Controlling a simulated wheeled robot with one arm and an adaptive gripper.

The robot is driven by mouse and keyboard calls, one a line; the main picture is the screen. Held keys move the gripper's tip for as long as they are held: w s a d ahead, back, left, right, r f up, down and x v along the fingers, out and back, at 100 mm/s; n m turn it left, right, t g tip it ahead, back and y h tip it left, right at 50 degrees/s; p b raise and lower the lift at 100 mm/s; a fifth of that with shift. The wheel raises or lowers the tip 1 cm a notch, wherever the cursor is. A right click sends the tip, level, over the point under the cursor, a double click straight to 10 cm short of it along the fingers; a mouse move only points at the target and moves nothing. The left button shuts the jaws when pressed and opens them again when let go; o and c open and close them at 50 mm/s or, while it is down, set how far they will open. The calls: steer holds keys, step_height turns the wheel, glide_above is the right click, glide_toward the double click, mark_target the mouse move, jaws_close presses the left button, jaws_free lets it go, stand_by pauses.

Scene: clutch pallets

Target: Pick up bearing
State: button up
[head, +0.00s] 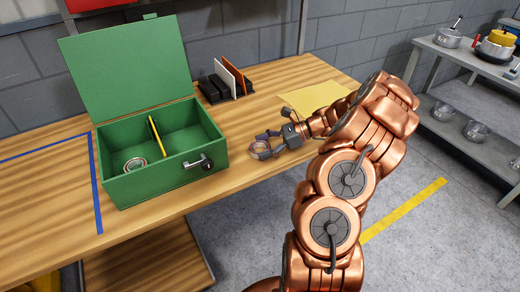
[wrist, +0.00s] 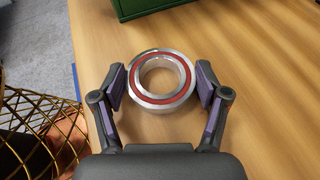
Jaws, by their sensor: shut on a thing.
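A bearing (wrist: 160,101), a silver ring with a red seal band and an open middle, is between the two fingers of my gripper (wrist: 160,82) in the wrist view. The dark fingers with purple pads press on its left and right sides. In the head view my gripper (head: 262,148) is shut around this bearing, over the front of the wooden table, right of the green box. I cannot tell whether the bearing touches the tabletop. A second ring-shaped bearing (head: 135,164) lies in the left compartment of the green box (head: 150,188).
The box's lid stands open, and a yellow divider (head: 157,135) splits it. A black rack (head: 222,88) with upright plates and a yellow sheet (head: 312,98) are behind. A gold wire mesh (wrist: 40,125) shows beyond the table edge. Metal shelves (head: 465,100) stand at right.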

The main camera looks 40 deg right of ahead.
steer(key=shift+c, duration=0.5)
steer(key=shift+r, duration=0.1)
steer(key=shift+r, duration=0.5)
steer(key=shift+s+d+r+b, duration=0.15)
steer(key=shift+s+r+b, duration=0.15)
steer(key=shift+r, duration=0.3)
steer(key=shift+s+d+r+b, duration=0.15)
steer(key=shift+r+b, duration=0.2)
steer(key=shift+r, duration=0.25)
steer(key=s+d+b, duration=0.1)
steer(key=s+d, duration=0.2)
steer(key=s, duration=0.4)
steer(key=s+d+r+b, duration=0.1)
steer(key=s+d, duration=0.2)
steer(key=s, duration=0.3)
steer(key=shift+s+r, duration=0.25)
steer(key=shift+s, duration=0.1)
steer(key=shift+r, duration=0.1)
